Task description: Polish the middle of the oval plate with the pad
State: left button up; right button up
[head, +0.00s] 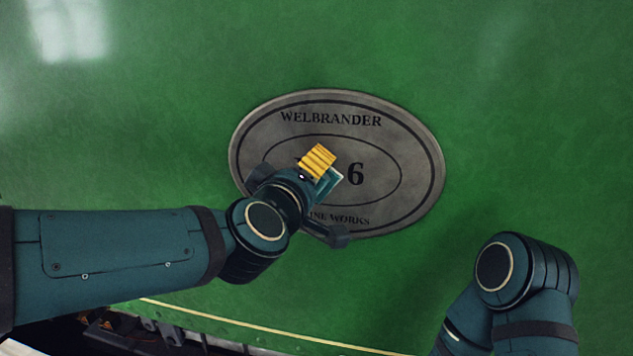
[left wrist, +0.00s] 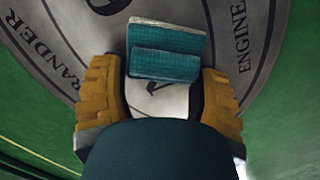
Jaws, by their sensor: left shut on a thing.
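The grey oval plate (head: 415,165) with dark lettering and rings is fixed on a green wall. My left gripper (head: 318,161), with yellow ribbed fingers, is in front of the plate's middle, a little left of the visible "6". It is shut on the teal pad (head: 329,183), which has a pale edge. In the left wrist view, the pad (left wrist: 165,65) sits between the two yellow fingers with the plate (left wrist: 245,20) behind it. I cannot tell whether the pad touches the plate. My left arm hides the plate's lower left and some lettering. My right gripper is out of view.
The green panel (head: 530,130) around the plate is flat and clear. A thin yellow line (head: 250,327) runs along its lower part, with dark metal parts (head: 165,335) below at the lower left. My right arm is at the lower right, away from the plate.

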pick_arm(q)
jog(key=shift+w+a+b, duration=0.3)
jog(key=shift+a+b, duration=0.2)
jog(key=shift+a, duration=0.45)
jog(key=shift+w+a+b, duration=0.3)
jog(key=shift+a+b, duration=0.15)
jog(key=shift+a, duration=0.5)
jog(key=v, duration=0.6)
jog(key=shift+d, duration=0.25)
jog(key=shift+s+f, duration=0.1)
jog(key=shift+s, duration=0.1)
jog(key=shift+v, duration=1.4)
jog(key=shift+d, duration=0.1)
